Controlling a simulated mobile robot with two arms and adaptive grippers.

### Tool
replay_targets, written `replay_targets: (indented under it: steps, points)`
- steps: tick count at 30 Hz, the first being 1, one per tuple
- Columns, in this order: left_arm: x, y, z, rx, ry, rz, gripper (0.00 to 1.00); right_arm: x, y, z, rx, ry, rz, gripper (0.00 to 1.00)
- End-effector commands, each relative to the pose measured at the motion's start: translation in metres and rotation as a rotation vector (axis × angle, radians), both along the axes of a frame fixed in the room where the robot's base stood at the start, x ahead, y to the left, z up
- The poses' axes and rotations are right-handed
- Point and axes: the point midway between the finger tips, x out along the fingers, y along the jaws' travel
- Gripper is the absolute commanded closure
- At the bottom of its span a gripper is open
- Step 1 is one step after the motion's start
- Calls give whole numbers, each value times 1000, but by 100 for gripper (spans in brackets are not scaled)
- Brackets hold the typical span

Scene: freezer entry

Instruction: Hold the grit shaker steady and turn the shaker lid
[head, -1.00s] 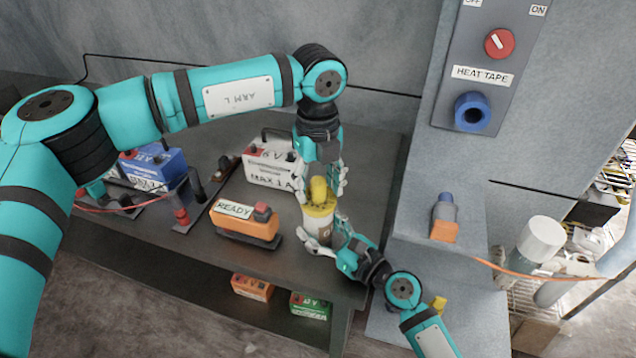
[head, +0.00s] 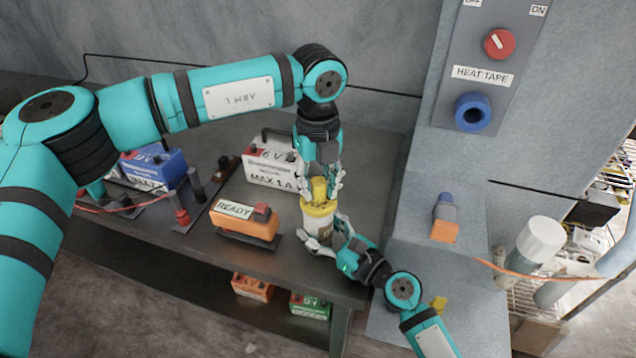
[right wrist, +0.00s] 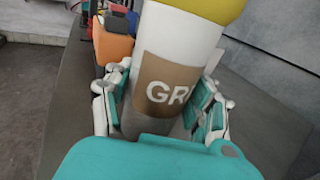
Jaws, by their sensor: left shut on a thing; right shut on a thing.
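The grit shaker (head: 316,240) stands upright near the front right of the dark bench; its brown label shows in the right wrist view (right wrist: 165,85). Its yellow shaker lid (head: 318,208) sits on top and has a raised grip (head: 319,187). My left gripper (head: 320,184) reaches down from above and is shut on the lid's raised grip. My right gripper (head: 326,241) comes from the lower right and is shut around the shaker's white body; its fingers (right wrist: 160,110) press both sides in the right wrist view. The far side of the body is hidden.
An orange READY box (head: 245,222) stands left of the shaker. A white 6 V battery (head: 272,165) is behind it. A blue battery (head: 153,165) stands farther left. The grey post with the heat tape panel (head: 484,60) rises to the right.

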Motion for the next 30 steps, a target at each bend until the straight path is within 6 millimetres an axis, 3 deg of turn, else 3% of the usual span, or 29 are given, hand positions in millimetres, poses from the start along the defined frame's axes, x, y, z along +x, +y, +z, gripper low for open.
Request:
replay_targets:
  steps: [30]
  points:
    - [-1,0,0,2,3,-904,100,1,-1,0,1,1,-4,100]
